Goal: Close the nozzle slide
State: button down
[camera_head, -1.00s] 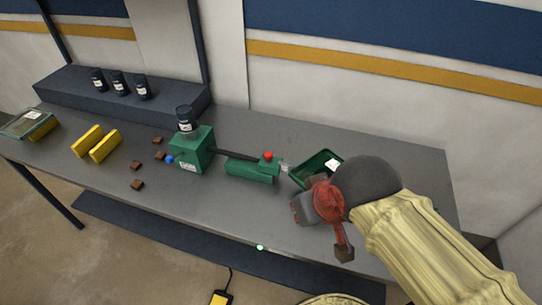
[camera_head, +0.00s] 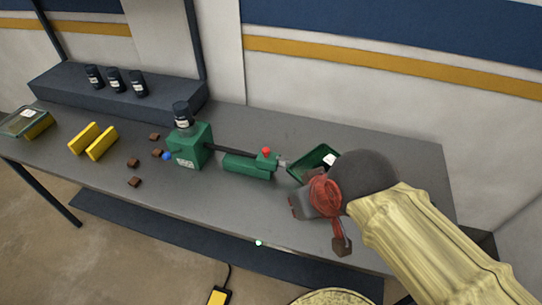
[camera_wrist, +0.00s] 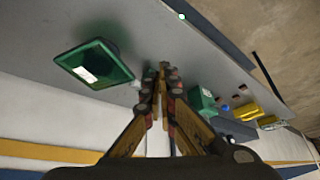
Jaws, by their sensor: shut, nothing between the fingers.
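The green machine (camera_head: 188,152) stands mid-table with a dark bottle on top. A dark rod joins it to a green nozzle block (camera_head: 247,167), which has a red knob (camera_head: 266,153) and a pale metal tip (camera_head: 283,162) at its right end. I cannot tell which part is the slide or its exact position. My gripper (camera_head: 299,206) is right of and in front of the tip, apart from it. In the wrist view my gripper (camera_wrist: 163,68) has its fingertips together, empty, partly covering the nozzle block.
A green tray (camera_head: 300,173) sits just behind my gripper, partly hidden by my arm; it also shows in the wrist view (camera_wrist: 122,72). Brown blocks (camera_head: 134,181), yellow pieces (camera_head: 101,143) and a raised shelf (camera_head: 60,99) are at left. The front table strip is mostly clear.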

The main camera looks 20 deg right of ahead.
jog(key=m+t+y+p, duration=0.65)
jog(key=m+y, duration=0.45)
jog(key=m, duration=1.6)
send_near(278, 158)
jog(key=s+d+r, duration=0.2)
jog(key=r, duration=0.1)
jog(key=shift+s+d, duration=0.3)
jog(key=shift+d, duration=0.05)
jog(key=x, duration=1.4)
jog(key=shift+r, duration=0.1)
